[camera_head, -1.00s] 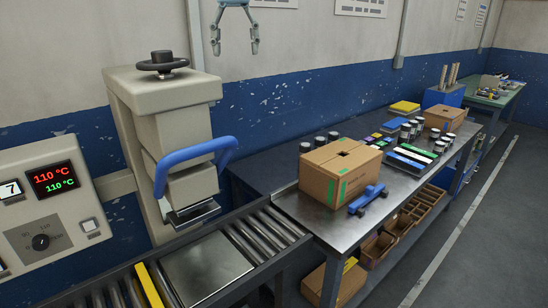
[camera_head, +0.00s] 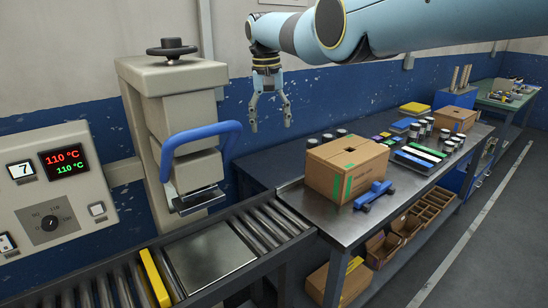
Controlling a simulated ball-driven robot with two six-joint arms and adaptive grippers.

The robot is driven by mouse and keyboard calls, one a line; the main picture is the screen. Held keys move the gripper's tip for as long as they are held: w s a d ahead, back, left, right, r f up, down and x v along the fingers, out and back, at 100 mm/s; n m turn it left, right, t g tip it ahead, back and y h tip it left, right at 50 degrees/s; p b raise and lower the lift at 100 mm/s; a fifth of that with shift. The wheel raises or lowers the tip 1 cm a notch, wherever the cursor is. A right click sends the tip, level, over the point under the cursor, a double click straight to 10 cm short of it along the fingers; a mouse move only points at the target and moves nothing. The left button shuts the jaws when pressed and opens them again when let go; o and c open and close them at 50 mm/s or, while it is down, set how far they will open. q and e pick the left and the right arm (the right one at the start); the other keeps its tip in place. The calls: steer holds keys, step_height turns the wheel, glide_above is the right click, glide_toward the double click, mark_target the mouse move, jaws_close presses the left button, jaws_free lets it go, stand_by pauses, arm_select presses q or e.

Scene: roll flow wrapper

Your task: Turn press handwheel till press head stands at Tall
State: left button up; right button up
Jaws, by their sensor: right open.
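The press handwheel (camera_head: 172,48) is a black disc with a knob, on top of the beige press (camera_head: 165,78). The press head (camera_head: 190,170) hangs below, with a blue bar handle (camera_head: 200,137) in front and a metal jaw (camera_head: 196,200) at its bottom. No height scale or Tall mark can be made out. My right gripper (camera_head: 270,126) points down, open and empty, to the right of the press and lower than the handwheel, touching nothing. My left gripper is not in view.
A control panel (camera_head: 60,190) shows 110 °C at left. A roller conveyor (camera_head: 262,232) with a metal plate (camera_head: 210,258) and yellow bar (camera_head: 153,277) runs below the press. A cardboard box (camera_head: 345,168) stands on the steel table (camera_head: 300,200) at right.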

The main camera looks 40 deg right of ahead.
step_height(320, 180, down, 9)
steer(key=s+b, duration=0.1)
steer(key=shift+s+a+r, duration=0.15)
steer(key=shift+s+r, duration=0.05)
steer(key=shift+s, duration=0.15)
